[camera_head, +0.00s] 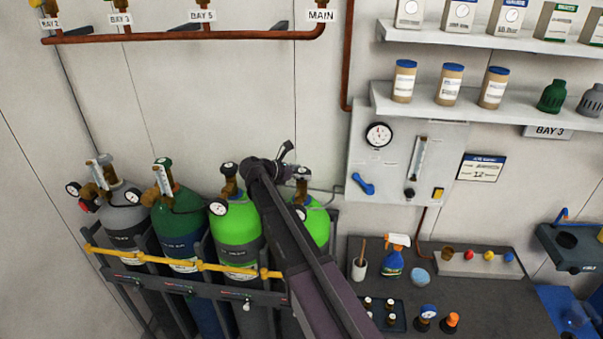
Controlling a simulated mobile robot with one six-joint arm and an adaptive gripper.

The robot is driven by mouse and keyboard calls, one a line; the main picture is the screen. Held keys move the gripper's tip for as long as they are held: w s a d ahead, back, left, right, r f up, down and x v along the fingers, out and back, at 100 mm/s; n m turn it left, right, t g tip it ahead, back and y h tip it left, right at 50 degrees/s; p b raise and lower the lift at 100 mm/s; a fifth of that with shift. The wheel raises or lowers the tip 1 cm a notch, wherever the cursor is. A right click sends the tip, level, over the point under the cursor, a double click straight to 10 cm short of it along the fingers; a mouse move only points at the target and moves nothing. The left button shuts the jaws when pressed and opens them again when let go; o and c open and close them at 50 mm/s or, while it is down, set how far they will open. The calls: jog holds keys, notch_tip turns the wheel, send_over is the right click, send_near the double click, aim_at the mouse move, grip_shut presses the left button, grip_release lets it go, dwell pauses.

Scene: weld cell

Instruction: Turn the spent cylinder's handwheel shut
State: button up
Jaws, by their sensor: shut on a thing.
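Gas cylinders stand in a rack at the left: a grey one (122,222), a dark green one (181,222), a bright green one (238,229) and another bright green one (317,226) at the right, partly behind my arm. No label readable here tells which is spent. The third cylinder's handwheel (229,167) is in plain view, left of my arm. My gripper (287,164) is at the top of the rightmost cylinder, beside its handwheel (302,173). It appears shut on that handwheel; my arm hides most of the contact.
A gauge panel (362,148) is on the wall to the right. Below it, a bench (463,302) holds a spray bottle (393,257) and small parts. Copper pipe (190,36) runs overhead.

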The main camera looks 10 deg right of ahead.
jog(key=m+g, duration=0.3)
jog(key=g, duration=0.1)
jog(key=shift+w+m+h, duration=0.25)
jog(key=shift+m+h, duration=0.05)
jog(key=shift+s+m+g, duration=0.15)
jog(key=shift+m+g, duration=1.25)
jog(key=shift+g, duration=0.3)
jog(key=shift+s, duration=0.1)
jog(key=o, duration=0.9)
